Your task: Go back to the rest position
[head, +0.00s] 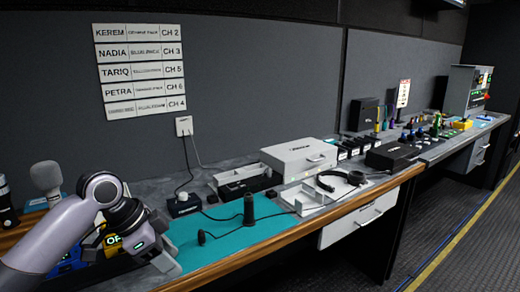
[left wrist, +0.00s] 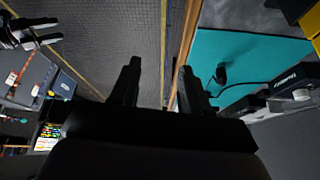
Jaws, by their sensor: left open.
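My left arm comes in from the left in the head view, and its gripper (head: 165,262) hangs over the near left end of the workbench (head: 290,232), beside the teal mat (head: 222,228). In the left wrist view the two dark fingers of this gripper (left wrist: 160,82) are apart with nothing between them. Floor shows behind the gap, and the teal mat (left wrist: 250,62) lies to the right. A grey and black part (left wrist: 28,36) at the upper left of that view looks like my right gripper; its jaws are too small and dark to judge.
A black microphone-like cylinder (head: 249,209) with a cable stands on the mat. Behind are a white box (head: 298,158) and a headset (head: 342,180). A grey foam-topped microphone (head: 46,178) and a yellow device (head: 113,240) are close to my left arm. The floor (head: 455,225) at right is clear.

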